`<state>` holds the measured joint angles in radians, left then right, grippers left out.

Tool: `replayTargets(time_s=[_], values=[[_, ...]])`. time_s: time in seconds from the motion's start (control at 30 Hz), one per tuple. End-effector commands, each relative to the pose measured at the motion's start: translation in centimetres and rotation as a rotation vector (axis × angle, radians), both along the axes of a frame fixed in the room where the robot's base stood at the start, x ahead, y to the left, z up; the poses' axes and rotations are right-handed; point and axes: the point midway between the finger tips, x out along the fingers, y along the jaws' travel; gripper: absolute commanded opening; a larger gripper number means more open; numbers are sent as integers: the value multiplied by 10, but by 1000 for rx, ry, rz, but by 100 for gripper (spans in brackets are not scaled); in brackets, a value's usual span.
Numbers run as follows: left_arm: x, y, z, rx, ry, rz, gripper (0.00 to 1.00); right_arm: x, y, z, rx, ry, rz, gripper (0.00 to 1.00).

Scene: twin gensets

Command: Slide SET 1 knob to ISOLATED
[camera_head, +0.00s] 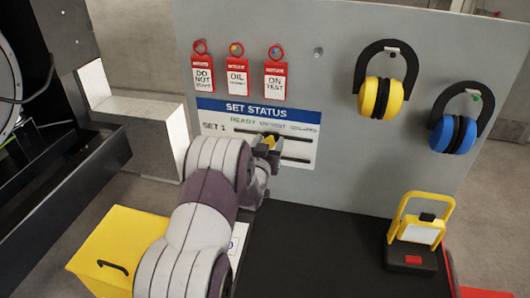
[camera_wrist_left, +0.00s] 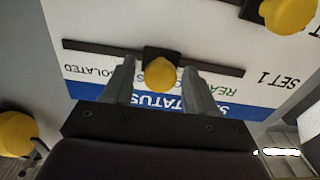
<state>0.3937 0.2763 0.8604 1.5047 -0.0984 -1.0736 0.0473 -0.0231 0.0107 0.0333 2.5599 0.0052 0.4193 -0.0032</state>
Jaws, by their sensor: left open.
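The SET STATUS board (camera_head: 259,112) is on the grey panel, with a SET 1 label and a dark horizontal slot. The yellow SET 1 knob (camera_wrist_left: 160,74) is on a black slider near the middle of that slot, between the READY and ISOLATED ends. It also shows in the head view (camera_head: 270,141), partly hidden by my gripper. My left gripper (camera_head: 266,143) is at the board. In the left wrist view, upside down, its open fingers (camera_wrist_left: 160,82) stand either side of the knob, with gaps visible. My right gripper is out of view.
A second yellow knob (camera_wrist_left: 288,12) is on the lower slot (camera_head: 296,159). Red tags (camera_head: 238,80) hang above the board. Yellow ear defenders (camera_head: 381,98) and blue ear defenders (camera_head: 453,134) hang at right. A yellow work lamp (camera_head: 415,233) stands on the black surface (camera_head: 310,255) below.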

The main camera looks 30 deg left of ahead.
Motion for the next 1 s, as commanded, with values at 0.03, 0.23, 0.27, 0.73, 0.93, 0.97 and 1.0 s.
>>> replayTargets(time_s=[0.03, 0.23, 0.27, 0.73, 0.93, 0.97, 1.0], values=[[-6, -2, -2, 0, 0, 0, 58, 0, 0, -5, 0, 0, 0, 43], [-52, -16, -4, 0, -1, 1, 58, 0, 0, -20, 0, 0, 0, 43], [-60, -19, -3, 0, -1, 1, 58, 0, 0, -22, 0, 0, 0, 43], [-116, -37, 0, 0, -1, 0, 58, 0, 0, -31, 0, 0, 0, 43], [-115, -37, 0, 0, -1, 0, 58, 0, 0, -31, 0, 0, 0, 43], [-115, -37, 0, 0, -1, 0, 58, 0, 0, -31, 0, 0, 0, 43], [-115, -37, 0, 1, -1, 0, 58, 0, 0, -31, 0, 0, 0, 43]])
